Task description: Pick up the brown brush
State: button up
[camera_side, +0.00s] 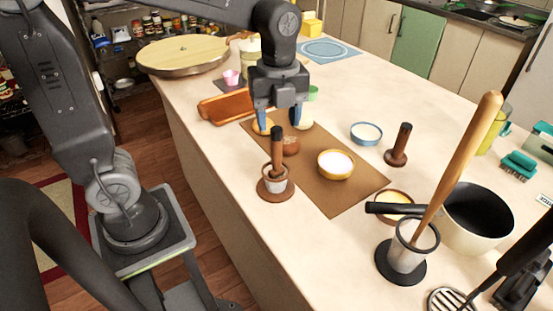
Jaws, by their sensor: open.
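My gripper (280,121) is open, pointing down over the brown mat, its two blue fingertips apart with nothing visibly held between them. Just in front of it, a dark brown upright handle (277,146) rises from a light cup-like holder (276,178) with a round brown base. Its lower end is hidden in the holder. A second brown handled piece (401,142) stands upright on a round foot, on the bare counter to the right. Bristles are not clear on either, so I cannot tell which is the brown brush.
A blue-rimmed bowl (366,133) stands behind. A tall wooden handle (462,150) and a dark pot (480,215) crowd the right.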

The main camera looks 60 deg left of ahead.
aim_at(277, 129)
jog(key=shift+a+f, duration=0.15)
jog(key=shift+f, duration=1.4)
jog(key=shift+a+f, duration=0.15)
jog(key=shift+f, duration=1.4)
grip_shut()
jog(key=shift+r, duration=0.1)
